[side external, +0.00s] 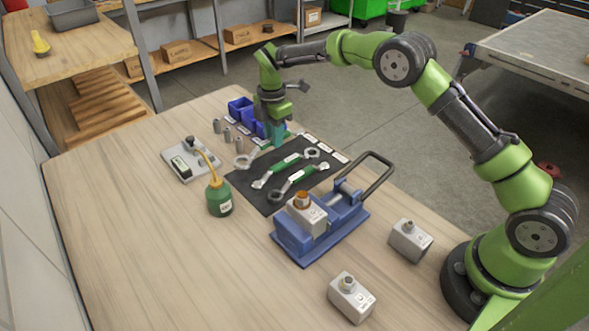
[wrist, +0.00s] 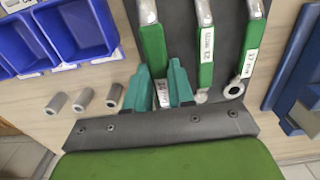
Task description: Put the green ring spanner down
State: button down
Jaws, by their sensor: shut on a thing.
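My gripper (side external: 275,138), with teal fingers, is low over the far left part of the dark tool mat (side external: 243,182). It is shut on a green-handled ring spanner (side external: 245,160), whose silver ring end sticks out to the left. In the wrist view the fingers (wrist: 160,84) sit on either side of the spanner's green handle (wrist: 153,48) and its white label. The spanner is at or just above the mat; I cannot tell whether it touches. Two more green-handled spanners (side external: 280,167) (side external: 299,180) lie beside it on the mat.
Blue bins (side external: 240,108) and several small grey sockets (side external: 227,134) stand beyond the mat. A green oil can (side external: 219,197) and a grey plate with a gauge (side external: 190,163) are at the left. A blue vise (side external: 291,240) holds a block nearer me. The table's left front is clear.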

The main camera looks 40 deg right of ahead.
jog(key=shift+f, duration=1.55)
jog(key=shift+f, duration=0.2)
jog(key=c, duration=1)
grip_release()
jog(key=shift+r, duration=0.1)
